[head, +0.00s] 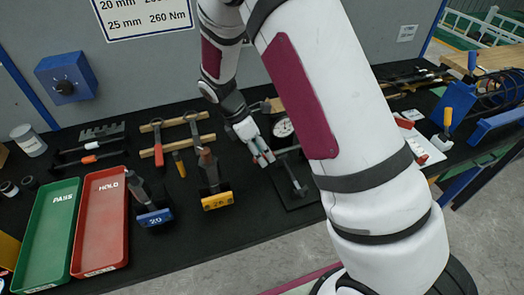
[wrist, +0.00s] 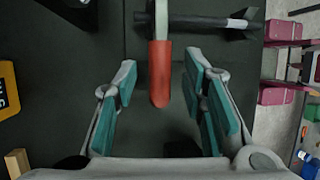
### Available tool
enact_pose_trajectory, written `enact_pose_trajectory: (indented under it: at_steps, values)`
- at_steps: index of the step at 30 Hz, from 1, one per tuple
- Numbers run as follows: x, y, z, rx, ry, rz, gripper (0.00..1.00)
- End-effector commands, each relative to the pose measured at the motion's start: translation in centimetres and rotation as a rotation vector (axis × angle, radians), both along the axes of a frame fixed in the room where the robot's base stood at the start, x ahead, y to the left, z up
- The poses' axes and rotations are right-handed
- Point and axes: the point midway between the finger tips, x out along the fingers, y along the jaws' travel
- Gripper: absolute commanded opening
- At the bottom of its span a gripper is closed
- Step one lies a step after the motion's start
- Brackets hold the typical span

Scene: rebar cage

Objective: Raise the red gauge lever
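The red gauge lever (wrist: 160,75) shows in the wrist view as a rounded red grip on a pale metal rod. Its end lies between the two teal-padded fingers of my gripper (wrist: 161,82), with a gap on each side. My gripper is open and does not visibly touch the lever. In the head view my gripper (head: 262,158) is beside the round white dial gauge (head: 283,127) and above its dark base (head: 302,196). The red grip cannot be made out in the head view, and my arm hides part of the gauge stand.
A yellow-marked tool (head: 216,201) and a blue-marked tool (head: 154,217) stand left of the gauge. A red HOLD tray (head: 101,222) and green PASS tray (head: 48,235) lie further left. The black bench front (head: 200,245) is clear.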

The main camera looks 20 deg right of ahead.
Motion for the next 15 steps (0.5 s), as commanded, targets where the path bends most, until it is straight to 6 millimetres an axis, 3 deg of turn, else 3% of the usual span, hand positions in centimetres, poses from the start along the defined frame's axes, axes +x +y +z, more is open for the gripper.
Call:
enact_pose_trajectory:
  at_steps: [8, 13, 15]
  values:
    - [-0.01, -0.07, -0.15, 0.0, -0.001, 0.0, 0.38]
    - [-0.02, -0.06, -0.13, 0.0, 0.0, 0.0, 0.02]
    - [-0.02, -0.06, -0.13, 0.0, 0.0, 0.0, 0.0]
